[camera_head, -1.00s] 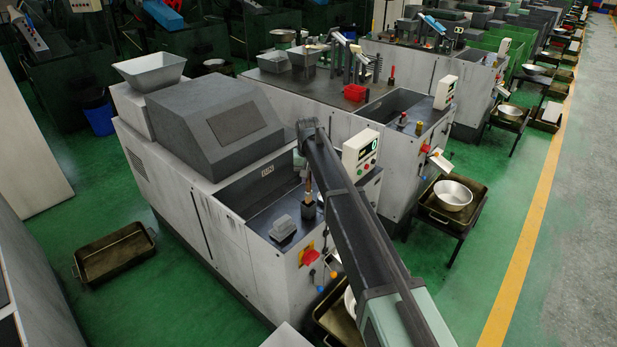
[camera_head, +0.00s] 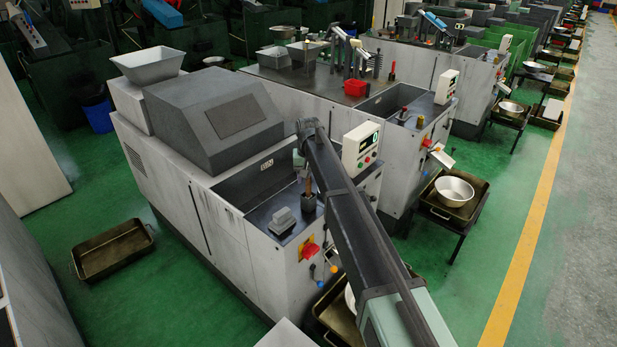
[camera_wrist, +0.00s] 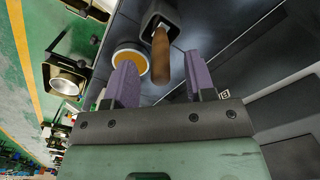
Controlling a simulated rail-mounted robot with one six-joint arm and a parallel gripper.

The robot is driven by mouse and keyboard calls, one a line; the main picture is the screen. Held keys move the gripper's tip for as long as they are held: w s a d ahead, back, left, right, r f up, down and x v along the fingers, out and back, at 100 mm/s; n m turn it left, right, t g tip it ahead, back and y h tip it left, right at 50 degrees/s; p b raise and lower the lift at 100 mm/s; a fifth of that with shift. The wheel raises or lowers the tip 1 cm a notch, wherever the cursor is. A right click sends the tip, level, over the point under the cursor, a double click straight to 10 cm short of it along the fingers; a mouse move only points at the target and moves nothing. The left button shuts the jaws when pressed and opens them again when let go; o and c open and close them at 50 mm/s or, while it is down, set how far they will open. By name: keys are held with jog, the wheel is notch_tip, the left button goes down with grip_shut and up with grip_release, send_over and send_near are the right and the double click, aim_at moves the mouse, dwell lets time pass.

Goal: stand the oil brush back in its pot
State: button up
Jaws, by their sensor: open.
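The oil brush shows its brown wooden handle (camera_wrist: 160,56) in the wrist view. A small pale part lies where the handle meets the dark square pot (camera_wrist: 150,18). In the head view the handle (camera_head: 308,185) rises upright from the small dark pot (camera_head: 309,203) on the machine's front ledge, so the brush stands in it. The bristles are hidden. My gripper (camera_wrist: 160,72) is open, its two purple fingers on either side of the handle, with gaps visible. In the head view my arm hides the fingers.
A round tin with an amber top (camera_wrist: 130,60) stands close beside the pot, near the left finger. A grey block (camera_head: 283,220) sits on the ledge left of the pot. The control box (camera_head: 361,145) stands behind my arm. A sunken bay (camera_head: 262,182) lies behind the ledge.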

notch_tip(320, 180, up, 11)
jog(key=p, duration=1)
jog(key=shift+p, duration=0.4)
jog(key=shift+f, duration=0.1)
jog(key=s+d, duration=0.8)
jog(key=s, duration=0.4)
jog(key=s+d+f+m+b, duration=0.1)
jog(key=s+d, duration=0.7)
jog(key=s, duration=0.5)
jog(key=s+d+f+b, duration=0.1)
jog(key=s+d, duration=0.7)
jog(key=s, duration=0.4)
jog(key=shift+s+m, duration=0.15)
jog(key=shift+m, duration=0.15)
